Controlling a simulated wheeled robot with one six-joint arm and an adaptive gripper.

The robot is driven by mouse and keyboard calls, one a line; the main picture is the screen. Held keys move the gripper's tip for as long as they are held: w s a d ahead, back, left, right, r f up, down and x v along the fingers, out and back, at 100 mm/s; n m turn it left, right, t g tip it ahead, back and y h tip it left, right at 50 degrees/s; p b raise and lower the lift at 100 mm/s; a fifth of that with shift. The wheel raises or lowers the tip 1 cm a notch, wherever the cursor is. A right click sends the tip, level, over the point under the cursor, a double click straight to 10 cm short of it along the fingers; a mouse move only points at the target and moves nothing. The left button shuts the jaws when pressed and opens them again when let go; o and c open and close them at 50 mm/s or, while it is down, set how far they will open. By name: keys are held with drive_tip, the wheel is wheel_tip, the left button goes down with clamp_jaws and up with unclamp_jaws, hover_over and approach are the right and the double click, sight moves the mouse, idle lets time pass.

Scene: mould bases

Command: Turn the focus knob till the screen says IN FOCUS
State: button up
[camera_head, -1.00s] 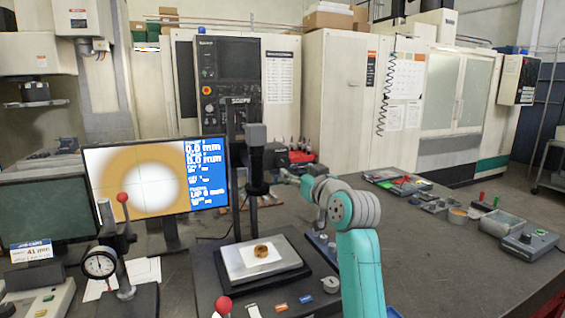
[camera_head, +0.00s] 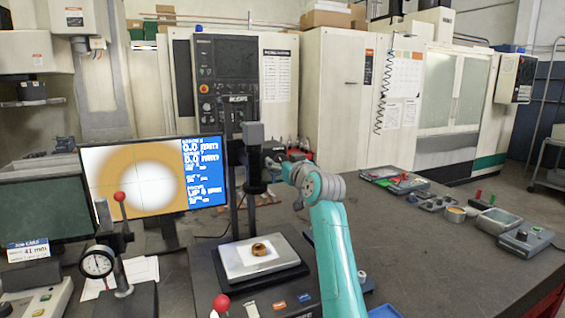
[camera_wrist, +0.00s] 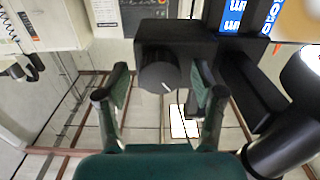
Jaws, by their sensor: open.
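The focus knob (camera_wrist: 160,77) is a dark round dial with a white mark, on the black block of the scope's focus carriage in the wrist view. My gripper (camera_wrist: 161,85) is open, with one green-padded finger on each side of the knob and gaps visible. In the head view my gripper (camera_head: 276,165) is small beside the scope column (camera_head: 232,190), and the knob cannot be made out. The screen (camera_head: 145,188) shows a blurred pale disc on orange with a crosshair. Its blue panel has white text; the bottom line seems to begin with "UP", and I cannot read IN FOCUS.
A brass-coloured part (camera_head: 260,249) lies on the scope's stage (camera_head: 238,262). A red-tipped lever stand with a dial gauge (camera_head: 97,262) stands left. Trays and a control box (camera_head: 526,240) lie on the right of the bench.

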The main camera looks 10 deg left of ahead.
drive_tip(key=c, duration=1.1)
drive_tip(key=shift+c, duration=0.2)
drive_tip(key=shift+d+f+m, duration=0.1)
drive_tip(key=shift+m, duration=5.2)
drive_tip(key=shift+f+m, duration=0.1)
drive_tip(key=shift+m, duration=5.2)
drive_tip(key=o, duration=1.1)
